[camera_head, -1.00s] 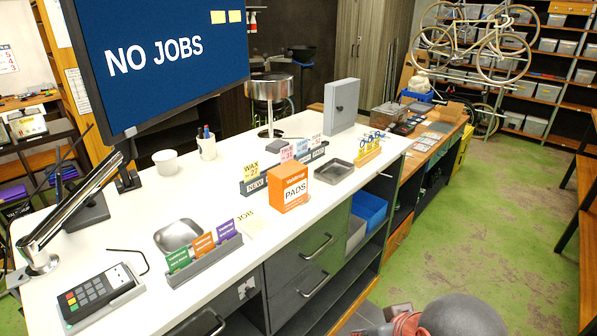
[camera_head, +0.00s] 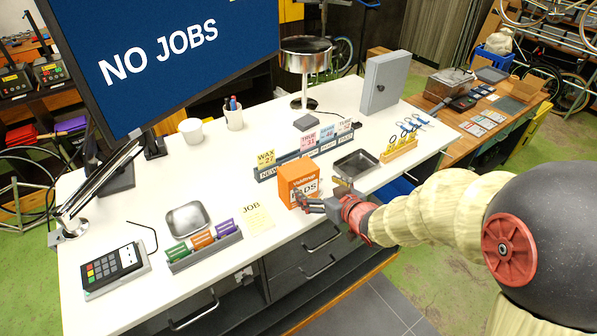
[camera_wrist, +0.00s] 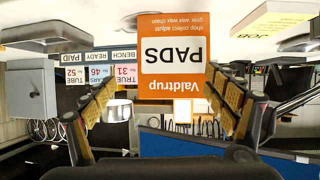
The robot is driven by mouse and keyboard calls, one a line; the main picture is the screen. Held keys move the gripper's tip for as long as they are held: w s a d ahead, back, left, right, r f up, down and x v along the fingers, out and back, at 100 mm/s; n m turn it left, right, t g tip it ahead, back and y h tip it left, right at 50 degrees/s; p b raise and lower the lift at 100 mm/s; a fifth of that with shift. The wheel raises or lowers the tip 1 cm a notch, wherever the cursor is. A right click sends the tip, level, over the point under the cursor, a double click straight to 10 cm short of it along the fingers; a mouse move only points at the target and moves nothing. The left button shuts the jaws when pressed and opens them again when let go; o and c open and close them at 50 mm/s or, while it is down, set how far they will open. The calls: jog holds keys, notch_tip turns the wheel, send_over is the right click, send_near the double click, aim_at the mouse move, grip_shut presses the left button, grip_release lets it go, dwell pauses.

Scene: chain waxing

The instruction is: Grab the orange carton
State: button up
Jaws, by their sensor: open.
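The orange carton (camera_head: 297,176), with a white PADS label, stands upright on the white counter (camera_head: 130,210), near its front edge. My gripper (camera_head: 309,200) is open at the carton's front right side, and its fingers cover part of the label. In the wrist view the carton (camera_wrist: 172,45) appears upside down, lined up in the gap between my two open fingers (camera_wrist: 165,88).
A card rack (camera_head: 300,150) stands behind the carton, and a grey metal tray (camera_head: 355,163) lies to its right. A JOB sheet (camera_head: 256,217) and a rack of coloured cards (camera_head: 204,247) are to its left. A monitor (camera_head: 160,55) rises at the back left.

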aim_at(298, 180)
jog(key=shift+o, duration=1.2)
jog(key=shift+a+f+y, duration=0.15)
jog(key=shift+a+y, duration=0.35)
jog(key=shift+a, duration=0.45)
jog(key=shift+o, duration=0.3)
jog(key=shift+x, duration=3.8)
jog(key=shift+a, duration=0.1)
jog(key=c, duration=1.3)
